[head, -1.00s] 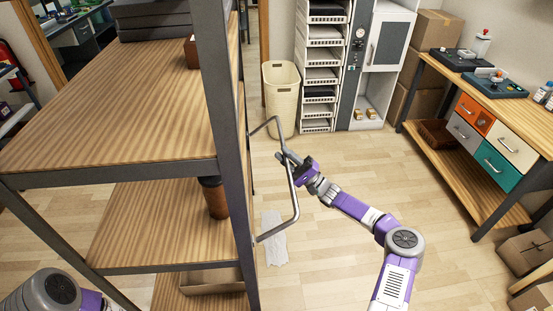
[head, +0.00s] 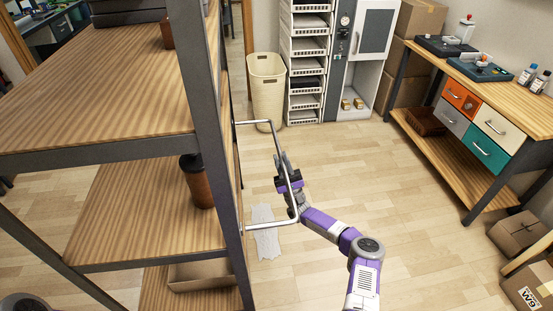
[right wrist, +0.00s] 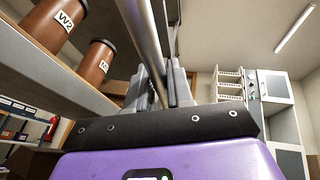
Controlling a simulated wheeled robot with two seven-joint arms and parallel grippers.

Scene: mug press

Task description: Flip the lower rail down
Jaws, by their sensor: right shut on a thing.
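The lower rail (head: 284,160) is a bent grey metal bar, fixed at both ends to the side of the shelf rack (head: 212,130). It stands out sideways over the floor. My right gripper (head: 286,172) is shut on the long bar of the rail. In the right wrist view the rail (right wrist: 143,35) runs down between the fingers of my right gripper (right wrist: 158,88), which hide part of it. My left gripper is out of view.
A cream bin (head: 267,92) stands behind the rail. A white cloth-like patch (head: 265,232) lies on the floor below it. Brown canisters (right wrist: 98,62) stand on the rack's shelves. A workbench (head: 440,152) is at the right. The floor between is mostly clear.

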